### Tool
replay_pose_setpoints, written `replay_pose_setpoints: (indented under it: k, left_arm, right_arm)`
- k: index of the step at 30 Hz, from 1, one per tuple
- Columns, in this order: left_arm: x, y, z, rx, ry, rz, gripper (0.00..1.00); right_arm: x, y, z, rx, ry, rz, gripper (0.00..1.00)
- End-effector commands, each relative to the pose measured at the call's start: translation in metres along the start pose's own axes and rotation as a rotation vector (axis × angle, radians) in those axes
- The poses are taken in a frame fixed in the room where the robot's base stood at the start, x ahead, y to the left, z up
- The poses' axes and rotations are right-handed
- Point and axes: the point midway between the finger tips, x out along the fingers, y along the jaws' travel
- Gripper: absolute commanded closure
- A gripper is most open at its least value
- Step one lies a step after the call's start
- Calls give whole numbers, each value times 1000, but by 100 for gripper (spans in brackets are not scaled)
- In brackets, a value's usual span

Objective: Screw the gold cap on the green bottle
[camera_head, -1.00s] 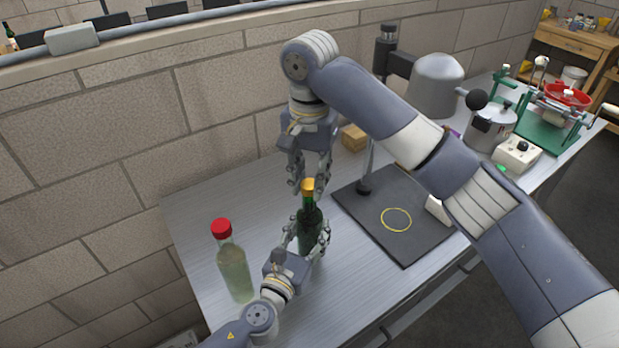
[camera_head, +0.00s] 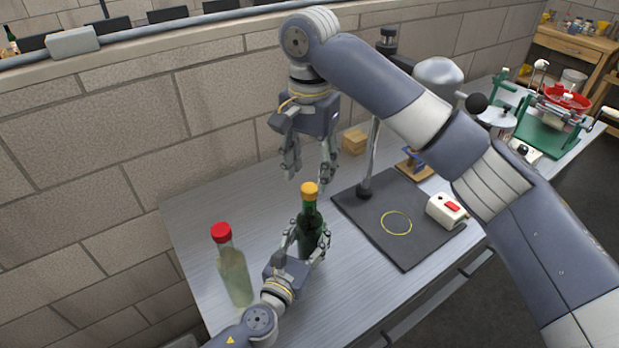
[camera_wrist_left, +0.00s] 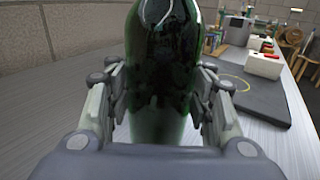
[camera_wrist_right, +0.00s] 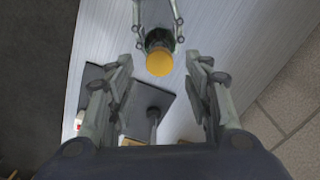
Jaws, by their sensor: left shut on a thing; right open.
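The green bottle (camera_head: 309,228) stands upright on the metal table, with the gold cap (camera_head: 310,189) on its mouth; how tightly it sits I cannot tell. My left gripper (camera_head: 308,250) is shut around the bottle's body; the dark green glass (camera_wrist_left: 160,80) fills the middle of the left wrist view. My right gripper (camera_head: 308,178) is open and empty, pointing down above the cap and clear of it. In the right wrist view the gold cap (camera_wrist_right: 159,62) shows beyond the fingertips, towards the top of the picture.
A clear bottle with a red cap (camera_head: 233,268) stands left of the green bottle. A dark mat with a yellow ring (camera_head: 375,233) lies to the right, with a stand post and a white box with a red button (camera_head: 447,210). A wooden block (camera_head: 354,141) sits behind.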

Motion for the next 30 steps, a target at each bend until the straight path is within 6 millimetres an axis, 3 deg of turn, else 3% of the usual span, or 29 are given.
replay_pose_setpoints:
  k: [16,20,30]
  left_arm:
    - [0,0,-1,1,1,1,100]
    - [0,0,-1,1,1,1,100]
    - [0,0,-1,1,1,1,100]
  right_arm:
    - [-8,0,0,-70,3,1,55]
    - [-12,-1,1,-247,7,3,55]
    - [-24,-4,3,-914,9,10,55]
